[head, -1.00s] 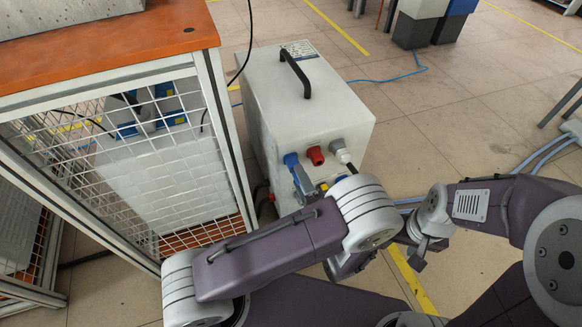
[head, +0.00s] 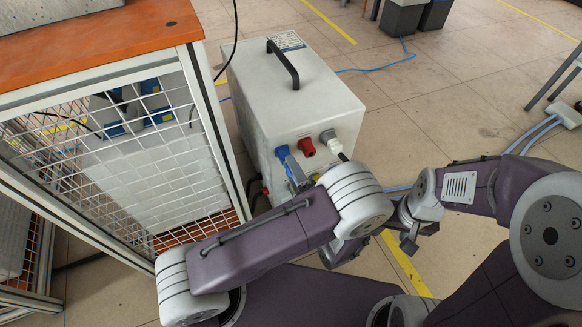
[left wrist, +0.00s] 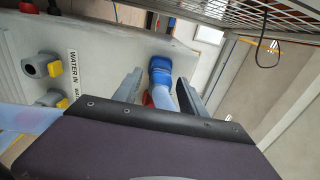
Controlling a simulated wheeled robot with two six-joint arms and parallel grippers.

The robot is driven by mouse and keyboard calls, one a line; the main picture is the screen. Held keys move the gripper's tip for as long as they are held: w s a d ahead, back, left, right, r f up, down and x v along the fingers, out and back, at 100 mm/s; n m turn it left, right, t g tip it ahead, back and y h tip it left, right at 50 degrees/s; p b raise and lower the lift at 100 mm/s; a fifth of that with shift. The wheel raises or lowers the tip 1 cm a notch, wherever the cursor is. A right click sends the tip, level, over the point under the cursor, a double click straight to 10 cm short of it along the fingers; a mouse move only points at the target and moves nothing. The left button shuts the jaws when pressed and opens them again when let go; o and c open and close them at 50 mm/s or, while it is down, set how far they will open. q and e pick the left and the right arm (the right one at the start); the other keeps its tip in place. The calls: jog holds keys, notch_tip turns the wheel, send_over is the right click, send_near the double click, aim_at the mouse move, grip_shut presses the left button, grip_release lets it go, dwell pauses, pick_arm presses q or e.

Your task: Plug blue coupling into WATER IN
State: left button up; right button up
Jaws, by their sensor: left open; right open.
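The white machine (head: 290,95) has a blue connector (head: 283,152) at the left of its front panel; a blue connector with a light-blue length also shows in the left wrist view (left wrist: 160,66). I cannot tell whether it is the blue coupling. My left gripper (left wrist: 160,80) is open, and this connector appears between its fingers, with no clear contact. The WATER IN label (left wrist: 72,70) is left of the fingers, beside a grey port with a yellow tab (left wrist: 42,66). My left arm hides the lower panel in the head view. My right gripper (head: 412,238) is open and empty, right of the machine.
A red connector (head: 307,147) and a grey connector with a black cable (head: 329,138) are right of the blue one. A wire-mesh cage with an orange top (head: 100,42) stands close on the left. A blurred bluish hose (left wrist: 30,118) crosses the wrist view's left edge. Floor right of the machine is open.

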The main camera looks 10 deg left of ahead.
pick_arm(q)
grip_shut()
dwell(1.5)
jog(key=v, duration=0.6)
dwell(1.1)
jog(key=shift+s+d, duration=0.1)
jog(key=x, duration=0.4)
dwell(0.3)
